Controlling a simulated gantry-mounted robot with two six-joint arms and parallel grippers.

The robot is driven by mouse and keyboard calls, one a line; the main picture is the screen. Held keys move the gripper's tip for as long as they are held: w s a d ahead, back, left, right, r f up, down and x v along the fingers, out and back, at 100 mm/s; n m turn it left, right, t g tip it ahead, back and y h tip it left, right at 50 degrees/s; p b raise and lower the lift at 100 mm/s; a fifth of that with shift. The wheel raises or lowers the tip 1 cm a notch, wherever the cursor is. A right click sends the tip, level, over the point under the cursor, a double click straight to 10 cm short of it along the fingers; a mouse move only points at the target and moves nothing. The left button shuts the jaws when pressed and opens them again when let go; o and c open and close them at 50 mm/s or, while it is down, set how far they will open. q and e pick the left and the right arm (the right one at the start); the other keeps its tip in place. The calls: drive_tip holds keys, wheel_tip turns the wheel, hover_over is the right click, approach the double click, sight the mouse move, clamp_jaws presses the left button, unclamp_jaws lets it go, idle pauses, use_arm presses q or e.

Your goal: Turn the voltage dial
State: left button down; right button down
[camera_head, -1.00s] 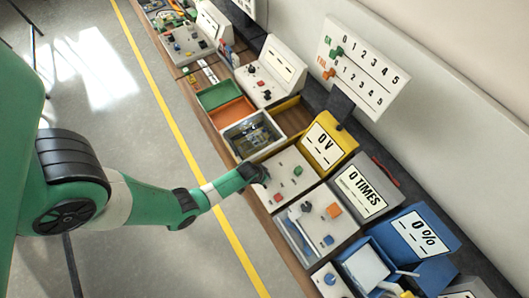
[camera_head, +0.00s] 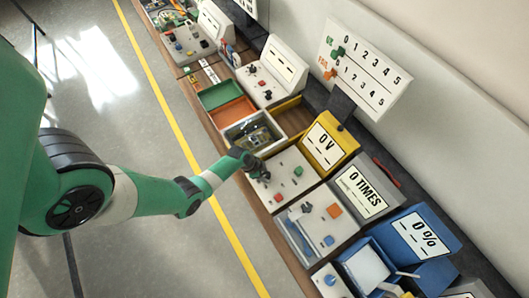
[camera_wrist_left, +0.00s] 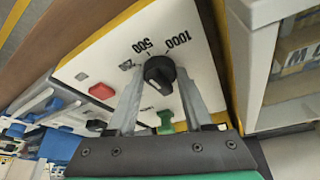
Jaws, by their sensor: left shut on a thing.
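The voltage dial (camera_wrist_left: 159,73) is a black round knob on a white panel (camera_wrist_left: 105,55), with "500" and "1000" printed beside it in the left wrist view. My left gripper (camera_wrist_left: 158,85) is shut on the dial, with one finger on each side of it. In the head view my left gripper (camera_head: 257,170) is at the upper left part of the panel of the yellow unit, and the dial is hidden there. The yellow unit's display (camera_head: 324,144) reads "0 V". My right gripper is not in view.
The panel also has a red button (camera_wrist_left: 102,91) and a green button (camera_wrist_left: 166,122). An open-topped bin (camera_head: 228,141) stands beside the panel. The grey "0 TIMES" unit (camera_head: 362,190) and blue "0 %" unit (camera_head: 425,232) stand to the right.

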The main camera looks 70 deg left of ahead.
use_arm(q)
drive_tip(key=shift+m, duration=0.3)
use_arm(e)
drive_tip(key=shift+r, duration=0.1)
use_arm(q)
drive_tip(key=shift+c, duration=1.5)
unclamp_jaws()
